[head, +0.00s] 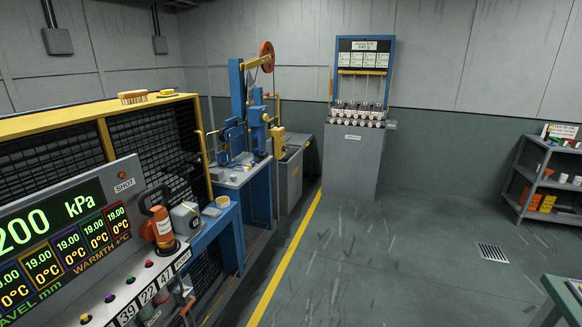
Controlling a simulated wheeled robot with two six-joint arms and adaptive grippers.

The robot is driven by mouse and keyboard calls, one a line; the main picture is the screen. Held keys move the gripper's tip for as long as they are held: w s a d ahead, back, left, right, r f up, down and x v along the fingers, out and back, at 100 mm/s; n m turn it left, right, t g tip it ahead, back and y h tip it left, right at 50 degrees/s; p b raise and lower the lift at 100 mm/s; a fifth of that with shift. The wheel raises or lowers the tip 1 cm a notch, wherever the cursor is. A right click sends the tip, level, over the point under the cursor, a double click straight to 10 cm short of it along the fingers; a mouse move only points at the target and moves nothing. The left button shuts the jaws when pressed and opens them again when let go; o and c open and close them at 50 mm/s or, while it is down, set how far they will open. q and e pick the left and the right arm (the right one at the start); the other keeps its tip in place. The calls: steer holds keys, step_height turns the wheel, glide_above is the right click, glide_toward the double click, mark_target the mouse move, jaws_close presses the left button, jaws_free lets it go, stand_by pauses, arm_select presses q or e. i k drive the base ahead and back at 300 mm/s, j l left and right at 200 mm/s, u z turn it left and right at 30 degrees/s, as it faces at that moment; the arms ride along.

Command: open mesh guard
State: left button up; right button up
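The mesh guard (150,140) is a black wire mesh panel in a yellow frame on the left side of the head view, behind the console. A second black mesh panel (50,163) continues to its left, parted by a yellow post. The guard looks flush with its frame, but I cannot tell whether it is latched. A thin yellow bar (203,150) stands at its right edge and may be a handle. The console and the things on it hide the lower mesh. Neither of my grippers is in view.
The grey console (75,240) with a pressure display stands in front of the mesh. A brush (132,97) lies on the yellow top rail. A blue machine (238,120) stands beyond.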

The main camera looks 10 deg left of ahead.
mark_target(196, 132)
steer(key=i+u, duration=0.1)
steer(key=i, duration=0.6)
steer(key=i+l, duration=0.15)
steer(key=i, duration=0.55)
steer(key=u, duration=0.05)
